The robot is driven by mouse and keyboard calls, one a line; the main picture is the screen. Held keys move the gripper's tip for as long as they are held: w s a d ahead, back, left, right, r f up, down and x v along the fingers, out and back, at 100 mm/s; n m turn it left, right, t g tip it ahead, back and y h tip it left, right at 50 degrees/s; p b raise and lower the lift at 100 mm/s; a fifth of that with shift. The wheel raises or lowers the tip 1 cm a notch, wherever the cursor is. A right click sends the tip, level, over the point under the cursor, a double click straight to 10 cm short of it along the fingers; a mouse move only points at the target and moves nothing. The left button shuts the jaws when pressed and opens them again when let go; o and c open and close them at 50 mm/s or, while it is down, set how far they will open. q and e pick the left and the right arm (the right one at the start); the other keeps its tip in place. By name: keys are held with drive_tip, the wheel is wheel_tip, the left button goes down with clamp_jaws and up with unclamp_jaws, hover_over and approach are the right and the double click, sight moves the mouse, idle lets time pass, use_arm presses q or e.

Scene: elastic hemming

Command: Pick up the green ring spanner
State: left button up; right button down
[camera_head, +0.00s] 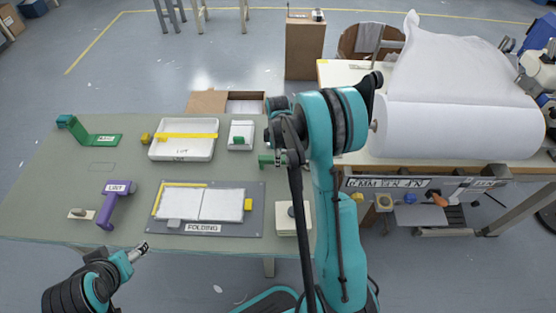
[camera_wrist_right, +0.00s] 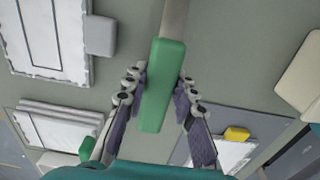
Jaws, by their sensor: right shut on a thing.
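A green handle with a pale shaft, which I take for the green ring spanner (camera_wrist_right: 163,85), stands between the fingers of my right gripper (camera_wrist_right: 158,92) in the right wrist view. The gripper is shut on it, and its ring end is out of the picture. In the head view a small green part (camera_head: 265,160) shows beside my right gripper (camera_head: 279,160), above the right side of the table; my arm hides much of it. My left gripper (camera_head: 140,251) is off the table's front edge, at lower left, too small to tell whether it is open.
The green-grey table (camera_head: 60,200) holds a white tray (camera_head: 205,151) with a yellow bar, a folding board (camera_head: 255,222), a purple lint tool (camera_head: 112,205) and a green bracket (camera_head: 100,138). A big white roll (camera_head: 460,130) stands right of my arm.

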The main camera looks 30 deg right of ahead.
drive_tip(key=shift+r, duration=0.55)
drive_tip(key=r, duration=0.1)
drive_tip(key=r+p, duration=0.2)
drive_tip(key=r, duration=0.1)
drive_tip(key=shift+s+d, duration=0.25)
drive_tip(key=shift+s, duration=0.15)
drive_tip(key=s+d+r+p, duration=0.3)
drive_tip(key=s+r, duration=0.3)
drive_tip(key=s, duration=0.3)
drive_tip(key=shift+s+d, duration=0.3)
drive_tip(key=shift+d, duration=0.6)
drive_tip(key=c, duration=2.2)
unclamp_jaws()
clamp_jaws()
